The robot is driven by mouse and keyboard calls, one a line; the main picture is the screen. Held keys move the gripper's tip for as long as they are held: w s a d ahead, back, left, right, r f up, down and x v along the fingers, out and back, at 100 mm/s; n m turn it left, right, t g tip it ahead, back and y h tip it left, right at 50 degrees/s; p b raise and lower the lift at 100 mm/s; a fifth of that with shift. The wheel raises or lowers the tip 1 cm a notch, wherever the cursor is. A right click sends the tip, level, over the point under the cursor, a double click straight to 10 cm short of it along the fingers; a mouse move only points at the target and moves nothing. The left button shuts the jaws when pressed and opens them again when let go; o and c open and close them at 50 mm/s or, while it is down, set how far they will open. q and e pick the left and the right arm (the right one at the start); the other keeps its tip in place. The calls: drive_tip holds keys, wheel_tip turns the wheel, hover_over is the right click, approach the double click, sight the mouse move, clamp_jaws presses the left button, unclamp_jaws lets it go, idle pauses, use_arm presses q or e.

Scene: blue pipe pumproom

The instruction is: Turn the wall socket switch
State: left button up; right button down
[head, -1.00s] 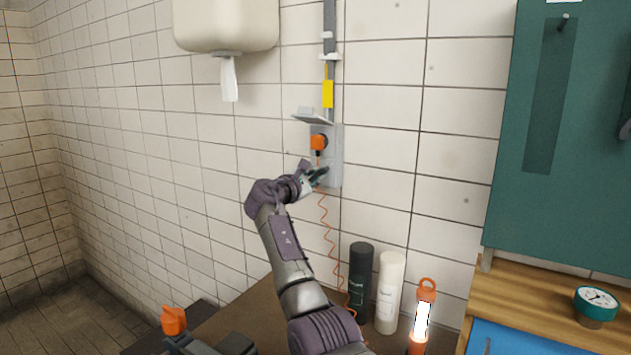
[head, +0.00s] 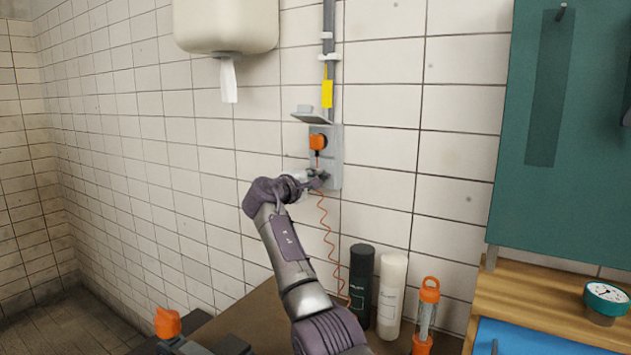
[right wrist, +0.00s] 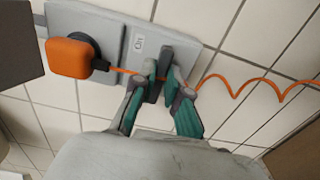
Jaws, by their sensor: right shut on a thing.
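The grey wall socket panel (head: 333,150) is on the tiled wall, with an orange plug (head: 317,142) in its upper part and an open flap above it. In the right wrist view the panel (right wrist: 190,38) has the plug (right wrist: 70,58) at left and a dark grey switch lever (right wrist: 167,54) at right. My right gripper (head: 318,178) is at the lower part of the panel. In the wrist view its green-sided fingers (right wrist: 163,82) are shut on the switch, one on each side. The orange cord passes by the fingers. My left gripper is not in view.
An orange-capped lamp (head: 425,310), unlit, stands beside a white bottle (head: 391,290) and a black bottle (head: 361,280) below the socket. A paper dispenser (head: 226,25) hangs upper left. A wooden shelf with a round gauge (head: 605,296) is at right.

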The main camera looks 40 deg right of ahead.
drive_tip(key=shift+f, duration=0.1)
idle(0.4)
drive_tip(key=c, duration=1.2)
unclamp_jaws()
drive_tip(key=shift+a, duration=0.15)
drive_tip(key=v, duration=1.1)
drive_tip(key=shift+s+a, duration=0.2)
drive_tip(key=shift+a, duration=0.15)
